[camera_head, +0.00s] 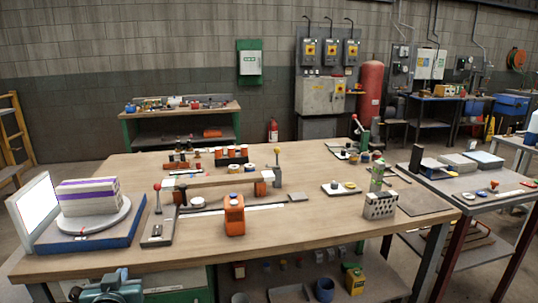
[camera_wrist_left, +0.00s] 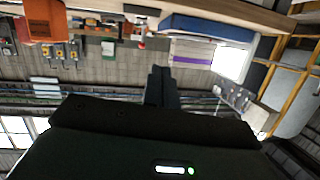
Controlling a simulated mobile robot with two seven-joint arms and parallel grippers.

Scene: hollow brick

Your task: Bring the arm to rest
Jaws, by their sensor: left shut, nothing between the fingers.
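My left gripper (camera_wrist_left: 160,72) shows in the left wrist view, with its two dark fingers pressed together and nothing between them. I cannot make it out in the head view. My right gripper is in neither view. A pale stacked block with a purple band (camera_head: 88,196) rests on a round white turntable (camera_head: 95,222) over a blue base at the left end of the wooden table (camera_head: 290,256). The block also shows upside down in the left wrist view (camera_wrist_left: 190,60), beyond the fingers and apart from them.
A white panel (camera_head: 36,212) stands left of the block. An orange device (camera_head: 234,217) and a grey perforated block (camera_head: 380,206) stand near the table's front. Several small tools fill the middle. The front left tabletop is mostly clear. A teal machine (camera_head: 112,289) stands below the front edge.

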